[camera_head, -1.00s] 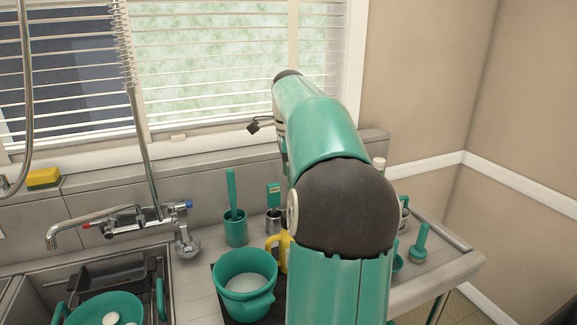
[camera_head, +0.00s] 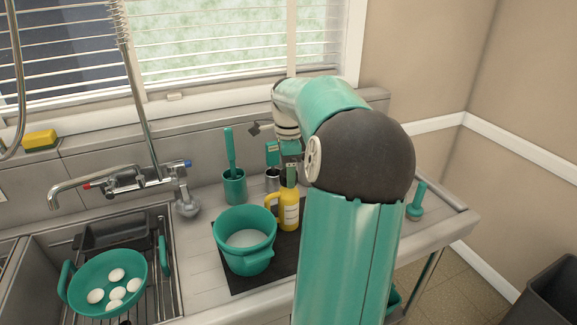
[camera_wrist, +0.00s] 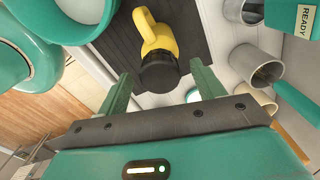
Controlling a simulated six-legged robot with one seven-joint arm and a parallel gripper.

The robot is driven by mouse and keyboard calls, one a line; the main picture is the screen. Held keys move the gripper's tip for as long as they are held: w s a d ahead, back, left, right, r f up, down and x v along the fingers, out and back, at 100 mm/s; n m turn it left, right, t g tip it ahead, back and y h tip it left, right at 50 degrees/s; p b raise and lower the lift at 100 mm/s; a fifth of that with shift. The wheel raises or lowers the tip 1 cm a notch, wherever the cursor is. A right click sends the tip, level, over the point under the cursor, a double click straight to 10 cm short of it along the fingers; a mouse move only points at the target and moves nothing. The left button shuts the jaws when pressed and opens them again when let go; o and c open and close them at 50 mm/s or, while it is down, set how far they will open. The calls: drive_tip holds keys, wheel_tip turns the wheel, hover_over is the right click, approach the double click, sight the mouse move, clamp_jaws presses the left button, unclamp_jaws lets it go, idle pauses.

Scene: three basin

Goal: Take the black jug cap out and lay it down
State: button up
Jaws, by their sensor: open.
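The yellow jug (camera_head: 289,213) stands on the dark mat, right of the teal pot. In the wrist view the jug (camera_wrist: 157,36) shows from above with its handle, and the black jug cap (camera_wrist: 158,72) is on its near end. In the head view my gripper hides most of the cap. My gripper (camera_wrist: 162,78) is open, with one finger on each side of the cap and a visible gap to each. In the head view my gripper (camera_head: 291,160) is right above the jug.
The teal pot (camera_head: 245,240) stands close left of the jug on the dark mat (camera_head: 229,278). A teal cup with a utensil (camera_head: 234,187) and a metal cup (camera_head: 272,180) stand behind. The sink (camera_head: 172,285) with a teal colander (camera_head: 75,292) is left.

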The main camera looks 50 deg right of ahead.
drive_tip(key=c, duration=1.2)
drive_tip(key=shift+r, duration=0.1)
drive_tip(key=shift+r, duration=0.7)
drive_tip(key=shift+r, duration=0.35)
drive_tip(key=shift+r, duration=0.45)
drive_tip(key=shift+r, duration=0.45)
